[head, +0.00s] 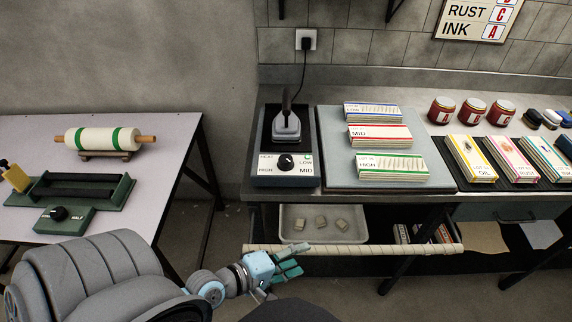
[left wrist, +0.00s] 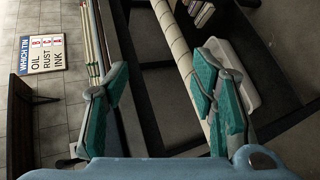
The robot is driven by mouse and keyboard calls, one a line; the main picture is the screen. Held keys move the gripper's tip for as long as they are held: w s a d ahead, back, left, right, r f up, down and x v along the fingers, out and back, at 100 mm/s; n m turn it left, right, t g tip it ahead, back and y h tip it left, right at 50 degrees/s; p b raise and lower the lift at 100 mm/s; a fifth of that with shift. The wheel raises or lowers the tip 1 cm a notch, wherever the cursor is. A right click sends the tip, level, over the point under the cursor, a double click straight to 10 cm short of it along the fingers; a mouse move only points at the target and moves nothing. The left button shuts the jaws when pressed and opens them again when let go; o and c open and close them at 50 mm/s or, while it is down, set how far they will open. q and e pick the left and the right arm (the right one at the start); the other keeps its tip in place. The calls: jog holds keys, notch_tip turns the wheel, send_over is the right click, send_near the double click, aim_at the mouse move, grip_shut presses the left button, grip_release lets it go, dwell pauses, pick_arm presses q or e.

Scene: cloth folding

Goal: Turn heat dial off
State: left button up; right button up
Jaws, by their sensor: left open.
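The heat dial (head: 285,162) is a round black knob on the light front panel of the heat unit (head: 261,181), left of centre in the head view. The panel reads HEAT, LOW, MID and HIGH, with a small green mark at its upper right. The knob's exact setting is too small to tell. An iron (head: 286,126) with a dark upright handle sits in the unit, behind the dial. My left gripper (head: 288,268) is below and in front of the unit, well apart from the dial. In the left wrist view its teal-padded fingers (left wrist: 162,85) are spread and empty. My right gripper is not in view.
A pale wrapped rail (head: 380,248) runs along the bench front near my left gripper. A white tray (head: 290,236) with small blocks sits under the bench. Card stacks on a grey board (head: 335,153) stand right of the unit. A side table (head: 150,186) is at left.

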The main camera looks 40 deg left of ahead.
pick_arm(q)
notch_tip(320, 180, up, 8)
jog(key=n+t, duration=0.3)
jog(key=n, duration=0.3)
jog(key=n+t+y, duration=0.2)
jog(key=n+y, duration=0.5)
jog(key=n, duration=1)
send_near(283, 163)
jog(key=shift+y, duration=0.4)
jog(key=w, duration=0.1)
jog(key=w+p, duration=0.1)
jog(key=w, duration=0.1)
jog(key=w+a+p, duration=0.1)
jog(key=w, duration=0.5)
jog(key=w+a, duration=0.1)
jog(key=w, duration=0.1)
jog(key=shift+f, duration=0.3)
jog(key=shift+w+r, duration=0.1)
jog(key=shift+w, duration=0.25)
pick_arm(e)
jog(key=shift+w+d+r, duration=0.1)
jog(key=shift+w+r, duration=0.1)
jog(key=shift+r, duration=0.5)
pick_arm(q)
jog(key=c, duration=1.1)
